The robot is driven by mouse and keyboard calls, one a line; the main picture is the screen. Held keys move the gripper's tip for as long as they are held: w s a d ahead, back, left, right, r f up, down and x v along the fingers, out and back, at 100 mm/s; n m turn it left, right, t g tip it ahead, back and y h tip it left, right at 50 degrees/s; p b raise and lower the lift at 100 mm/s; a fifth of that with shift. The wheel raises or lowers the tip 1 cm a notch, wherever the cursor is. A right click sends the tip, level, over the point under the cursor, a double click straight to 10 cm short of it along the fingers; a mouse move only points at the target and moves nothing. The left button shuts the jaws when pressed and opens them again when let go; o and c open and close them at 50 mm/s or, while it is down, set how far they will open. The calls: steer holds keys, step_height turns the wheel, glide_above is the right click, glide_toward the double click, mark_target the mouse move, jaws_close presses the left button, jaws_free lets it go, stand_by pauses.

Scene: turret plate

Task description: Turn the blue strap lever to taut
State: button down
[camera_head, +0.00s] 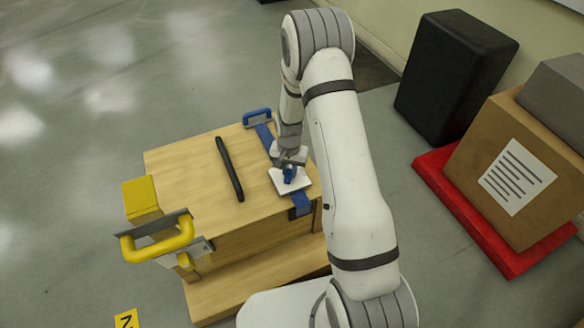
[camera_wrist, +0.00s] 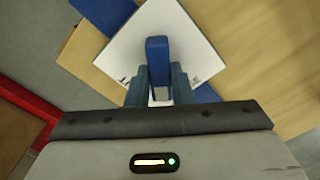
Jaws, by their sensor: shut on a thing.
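The blue strap lever (camera_wrist: 157,58) stands up from a white square plate (camera_wrist: 188,50) on top of the wooden box. In the head view the lever (camera_head: 288,174) is partly covered by my gripper (camera_head: 290,160). In the wrist view my gripper (camera_wrist: 160,88) has its two fingers on either side of the lever and is shut on it. The blue strap (camera_head: 300,200) runs across the box top and passes under the plate (camera_head: 295,183). The plate's markings are too small to read.
A red platform (camera_head: 480,220) with a cardboard box (camera_head: 520,150) and a black case (camera_head: 455,70) stand at right.

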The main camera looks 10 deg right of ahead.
mark_target(289, 171)
steer(key=m, duration=0.5)
steer(key=shift+m, duration=0.3)
steer(key=m, duration=0.4)
steer(key=shift+w+a+p, duration=0.1)
steer(key=shift+a+p, duration=0.05)
steer(key=shift+p, duration=0.15)
steer(key=shift+m, duration=0.3)
steer(key=shift+w+r, duration=0.1)
steer(key=shift+w, duration=0.05)
steer(key=c, duration=1.6)
jaws_free()
steer(key=o, duration=0.3)
step_height(289, 171, up, 8)
steer(key=shift+f+p, duration=0.15)
steer(key=shift+p, duration=0.9)
